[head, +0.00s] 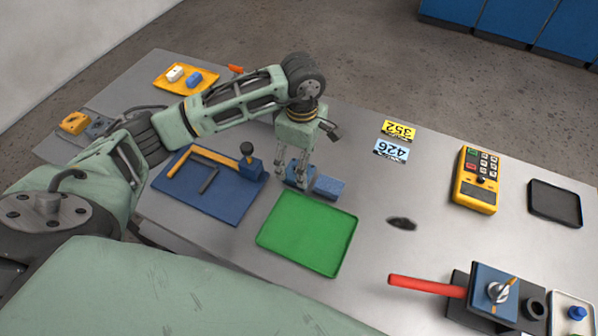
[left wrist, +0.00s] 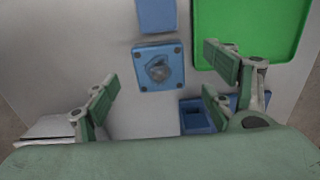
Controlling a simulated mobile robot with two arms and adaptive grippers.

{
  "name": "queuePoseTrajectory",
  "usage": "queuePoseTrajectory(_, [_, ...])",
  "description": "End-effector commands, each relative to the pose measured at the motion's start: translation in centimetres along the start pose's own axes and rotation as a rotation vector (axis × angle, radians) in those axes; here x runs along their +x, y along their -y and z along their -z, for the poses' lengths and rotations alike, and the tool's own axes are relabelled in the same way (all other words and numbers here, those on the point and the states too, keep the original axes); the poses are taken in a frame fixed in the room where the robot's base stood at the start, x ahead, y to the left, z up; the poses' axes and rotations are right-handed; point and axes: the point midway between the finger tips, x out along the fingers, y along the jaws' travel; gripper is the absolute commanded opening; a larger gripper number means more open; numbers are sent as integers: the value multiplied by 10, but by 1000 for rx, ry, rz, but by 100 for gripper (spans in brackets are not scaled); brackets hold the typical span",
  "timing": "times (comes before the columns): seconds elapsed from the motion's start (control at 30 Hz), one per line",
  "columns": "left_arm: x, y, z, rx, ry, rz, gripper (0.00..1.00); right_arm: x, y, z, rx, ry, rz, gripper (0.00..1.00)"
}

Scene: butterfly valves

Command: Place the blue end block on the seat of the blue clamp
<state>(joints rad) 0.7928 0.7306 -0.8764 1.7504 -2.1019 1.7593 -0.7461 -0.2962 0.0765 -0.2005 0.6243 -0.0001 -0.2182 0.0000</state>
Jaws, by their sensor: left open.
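My left gripper (head: 293,183) reaches down over the table at centre, open. In the left wrist view a square blue block (left wrist: 158,50) with corner bolts and a grey round boss lies between and slightly ahead of the open fingers (left wrist: 163,85), with gaps on both sides. In the head view the fingers partly hide it. A plain blue block (head: 328,187) lies just right of it. A blue clamp-like fixture (head: 251,168) with a black ball knob stands at the blue mat's right end. I cannot tell for certain which piece is the end block. My right gripper is not in view.
The green tray (head: 262,240) lies just in front of the gripper. An orange tray (head: 208,76) is at far left.

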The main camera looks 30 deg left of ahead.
Motion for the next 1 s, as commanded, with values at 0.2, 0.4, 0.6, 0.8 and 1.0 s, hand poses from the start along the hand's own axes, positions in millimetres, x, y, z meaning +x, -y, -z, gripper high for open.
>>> queuePoseTrajectory(0.2, [31,0,3,-1,1,6,77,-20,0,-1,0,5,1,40])
queuePoseTrajectory(0.4, [45,-1,3,1,0,1,77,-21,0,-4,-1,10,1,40])
queuePoseTrajectory(0.6, [45,-2,3,1,0,1,74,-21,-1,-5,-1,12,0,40])
queuePoseTrajectory(0.8, [45,-2,3,1,0,0,56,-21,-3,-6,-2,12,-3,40])
queuePoseTrajectory(1.0, [45,-3,3,0,0,-4,39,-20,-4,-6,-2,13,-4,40])
